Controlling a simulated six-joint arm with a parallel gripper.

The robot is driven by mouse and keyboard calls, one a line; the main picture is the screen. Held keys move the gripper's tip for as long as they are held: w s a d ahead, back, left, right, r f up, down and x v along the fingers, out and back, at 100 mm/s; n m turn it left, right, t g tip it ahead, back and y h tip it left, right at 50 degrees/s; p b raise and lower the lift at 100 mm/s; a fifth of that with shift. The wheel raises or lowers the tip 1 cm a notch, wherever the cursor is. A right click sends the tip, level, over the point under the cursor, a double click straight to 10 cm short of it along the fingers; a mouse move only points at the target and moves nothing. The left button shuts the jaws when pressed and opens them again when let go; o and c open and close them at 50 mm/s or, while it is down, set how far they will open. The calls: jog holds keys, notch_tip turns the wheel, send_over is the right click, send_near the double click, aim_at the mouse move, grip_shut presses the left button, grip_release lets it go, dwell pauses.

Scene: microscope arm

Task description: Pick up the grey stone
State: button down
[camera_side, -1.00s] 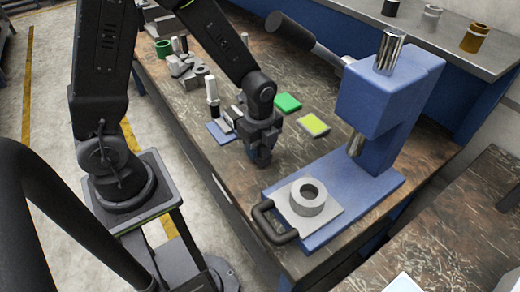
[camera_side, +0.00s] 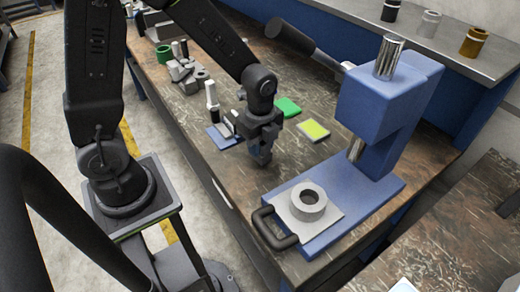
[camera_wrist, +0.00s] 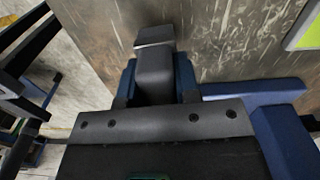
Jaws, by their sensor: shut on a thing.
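My gripper (camera_side: 263,157) hangs over the wooden bench, left of the blue press. In the wrist view my gripper (camera_wrist: 156,85) has its two dark blue fingers on either side of the grey stone (camera_wrist: 154,62), a blocky grey piece with a lighter far face. The fingers are shut on it. In the side view the stone is hidden or too small to make out between the fingertips, and I cannot tell exactly how far it is above the bench.
The blue press (camera_side: 385,105) stands right of my gripper, with a grey ring (camera_side: 308,202) on its base plate. A green pad (camera_side: 288,107) and a yellow-green pad (camera_side: 313,131) lie behind. A white-and-black bottle (camera_side: 212,100) stands left, near several grey blocks (camera_side: 183,72).

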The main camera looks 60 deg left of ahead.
jog(key=s+a+r, duration=0.4)
jog(key=a+r, duration=0.4)
jog(key=a, duration=0.3)
jog(key=shift+r, duration=0.2)
jog(key=shift+s, duration=0.1)
jog(key=c, duration=1.3)
grip_release()
jog(key=shift+d, duration=0.1)
jog(key=shift+c, duration=0.2)
jog(key=c, duration=0.4)
jog(key=w+d+f, duration=0.1)
jog(key=w+d, duration=0.4)
jog(key=w, duration=0.7)
jog(key=w+d+f, duration=0.2)
jog(key=w+d, duration=0.2)
jog(key=w, duration=0.8)
jog(key=shift+s+d+f, duration=0.1)
jog(key=shift+f, duration=1.25)
jog(key=shift+s+d+f, duration=0.1)
jog(key=shift+f, duration=1.25)
